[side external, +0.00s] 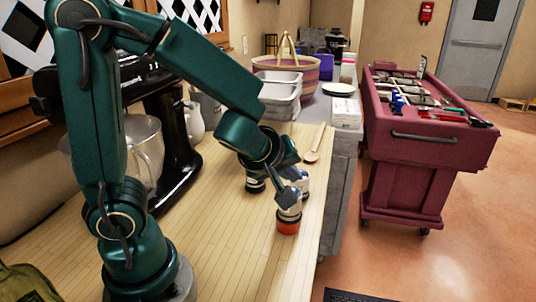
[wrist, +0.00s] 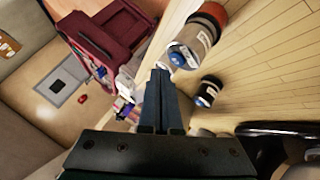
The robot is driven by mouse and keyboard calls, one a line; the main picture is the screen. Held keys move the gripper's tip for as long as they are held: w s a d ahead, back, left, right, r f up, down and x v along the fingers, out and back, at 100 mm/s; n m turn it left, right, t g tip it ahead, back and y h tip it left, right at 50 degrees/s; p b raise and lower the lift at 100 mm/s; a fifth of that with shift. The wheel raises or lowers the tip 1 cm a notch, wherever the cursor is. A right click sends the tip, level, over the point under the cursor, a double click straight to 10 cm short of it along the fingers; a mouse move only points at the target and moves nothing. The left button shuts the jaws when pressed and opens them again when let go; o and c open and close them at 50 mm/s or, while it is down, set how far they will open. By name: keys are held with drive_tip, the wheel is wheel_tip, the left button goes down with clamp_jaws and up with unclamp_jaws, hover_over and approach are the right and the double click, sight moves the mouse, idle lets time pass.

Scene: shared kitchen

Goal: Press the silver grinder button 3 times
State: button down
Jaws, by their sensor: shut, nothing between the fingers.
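A silvery grinder (side external: 289,214) with an orange-red base stands upright on the wooden counter near its right edge. In the wrist view the grinder (wrist: 195,40) shows at the upper middle, with a blue button on its near end. My gripper (side external: 290,197) is shut and empty, its fingers at the upper part of the grinder. In the wrist view my gripper (wrist: 160,73) has its fingertips just beside the blue button; I cannot tell whether they touch it. The arm partly hides the grinder's top in the side view.
A dark jar with a pale label (side external: 256,183) stands behind-left of the grinder, and shows in the wrist view (wrist: 207,92). A wooden spoon (side external: 313,152) lies farther back. A stand mixer (side external: 175,140) is left. A red cart (side external: 415,150) stands beyond the counter. The front counter is clear.

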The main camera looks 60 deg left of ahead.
drive_tip(key=shift+f, duration=0.1)
idle(0.3)
drive_tip(key=shift+f, duration=0.35)
drive_tip(key=shift+f, duration=0.4)
idle(0.6)
drive_tip(key=shift+r, duration=0.9)
drive_tip(key=shift+r, duration=0.1)
drive_tip(key=shift+r, duration=2.9)
